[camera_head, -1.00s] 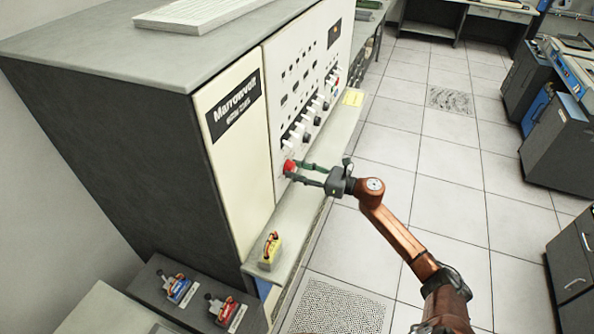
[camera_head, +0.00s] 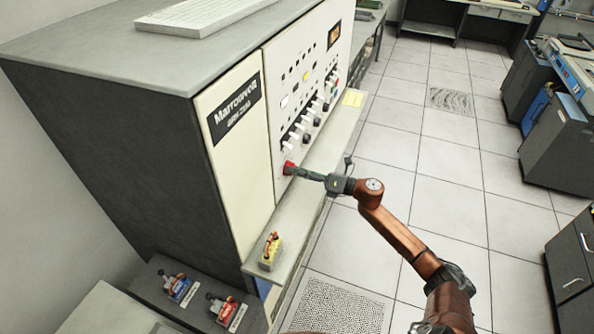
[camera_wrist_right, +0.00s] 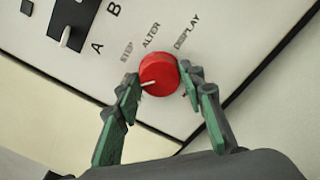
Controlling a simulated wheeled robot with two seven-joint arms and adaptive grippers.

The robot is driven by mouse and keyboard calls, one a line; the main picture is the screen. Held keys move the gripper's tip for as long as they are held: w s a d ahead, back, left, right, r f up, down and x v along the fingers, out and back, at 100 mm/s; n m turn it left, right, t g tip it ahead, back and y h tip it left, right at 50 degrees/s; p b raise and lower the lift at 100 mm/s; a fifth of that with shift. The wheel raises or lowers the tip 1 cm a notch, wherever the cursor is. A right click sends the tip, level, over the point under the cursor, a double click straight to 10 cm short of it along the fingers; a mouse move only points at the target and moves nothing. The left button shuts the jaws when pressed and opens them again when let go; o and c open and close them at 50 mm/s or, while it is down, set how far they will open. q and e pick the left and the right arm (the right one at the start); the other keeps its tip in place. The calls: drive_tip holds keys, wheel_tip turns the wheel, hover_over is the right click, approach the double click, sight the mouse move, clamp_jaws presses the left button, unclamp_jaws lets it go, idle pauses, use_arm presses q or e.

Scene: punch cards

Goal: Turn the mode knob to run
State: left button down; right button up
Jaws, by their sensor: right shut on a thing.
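The mode knob is a red round knob on the white control panel; it shows at the panel's lower left in the head view (camera_head: 288,168) and large in the right wrist view (camera_wrist_right: 158,73). My right gripper (camera_head: 295,170) reaches it from the right and is shut on it, one green finger on each side in the wrist view (camera_wrist_right: 160,85). The knob's pale pointer line points to the lower left in the wrist view. Labels STEP, ALTER and DISPLAY stand around its upper side. Any label below it is mostly hidden by the gripper. My left gripper is not in view.
A grey ledge (camera_head: 313,200) runs below the panel, with a yellow block (camera_head: 270,250) on it. Black-and-white switches (camera_head: 305,128) line the panel beside the knob. Blue (camera_head: 178,288) and red (camera_head: 228,311) items lie at lower left.

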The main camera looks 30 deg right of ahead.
drive_tip(key=shift+d+m, duration=0.1)
drive_tip(key=shift+m, duration=0.3)
drive_tip(key=o, duration=1.2)
drive_tip(key=v, duration=1.2)
drive_tip(key=shift+f, duration=0.1)
